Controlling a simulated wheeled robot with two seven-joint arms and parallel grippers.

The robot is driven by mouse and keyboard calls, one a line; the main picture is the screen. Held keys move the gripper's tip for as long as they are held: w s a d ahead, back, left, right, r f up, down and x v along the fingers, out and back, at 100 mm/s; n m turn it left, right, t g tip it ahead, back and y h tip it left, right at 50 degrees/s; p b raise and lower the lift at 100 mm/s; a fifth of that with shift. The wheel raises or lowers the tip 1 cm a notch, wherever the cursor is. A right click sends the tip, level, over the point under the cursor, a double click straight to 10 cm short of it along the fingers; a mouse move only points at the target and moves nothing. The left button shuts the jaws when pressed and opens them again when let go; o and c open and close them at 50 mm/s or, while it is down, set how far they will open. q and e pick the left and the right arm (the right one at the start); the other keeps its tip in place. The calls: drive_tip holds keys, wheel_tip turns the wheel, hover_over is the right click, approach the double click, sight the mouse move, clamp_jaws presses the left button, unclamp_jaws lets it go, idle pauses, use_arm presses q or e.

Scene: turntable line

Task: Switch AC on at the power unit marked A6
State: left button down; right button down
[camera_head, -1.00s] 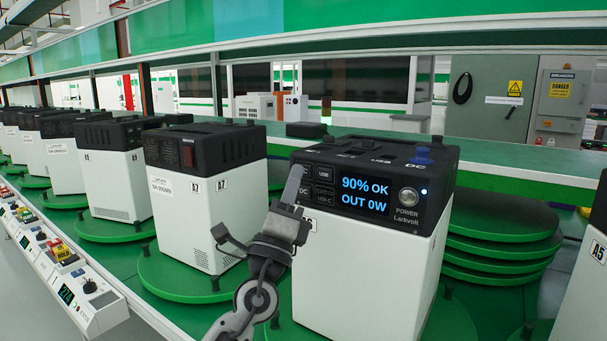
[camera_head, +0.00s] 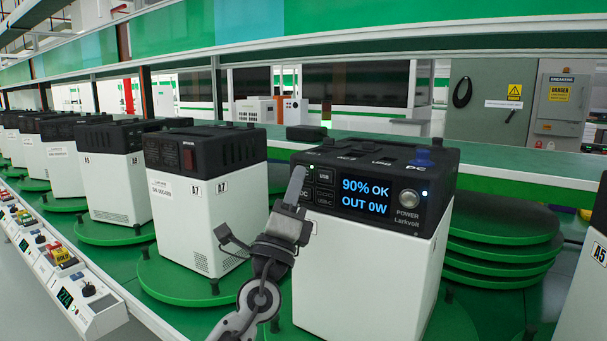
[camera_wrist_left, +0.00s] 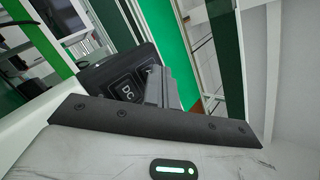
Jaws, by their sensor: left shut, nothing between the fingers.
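The power unit (camera_head: 365,275) in front of me is a white box with a black top, between the units marked A7 and A5; its own label is hidden behind my gripper. Its display (camera_head: 366,196) reads "90% OK OUT 0W". A small green light (camera_head: 311,167) shows at the top left of the button panel. My left gripper (camera_head: 297,182) is shut and empty, its tips at the panel's left edge, covering part of the buttons. The wrist view shows the DC button (camera_wrist_left: 127,91) beside the fingers. My right gripper is out of view.
The A7 unit (camera_head: 205,225) stands to the left on a green turntable (camera_head: 180,283), with several more units beyond. The A5 unit (camera_head: 585,290) is at the right edge. Stacked green discs (camera_head: 500,245) lie behind. A control rail (camera_head: 100,318) runs along the left front.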

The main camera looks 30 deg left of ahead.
use_arm(q)
drive_tip(key=shift+s, duration=0.75)
drive_tip(key=s, duration=0.5)
drive_tip(key=shift+a, duration=0.25)
idle(0.8)
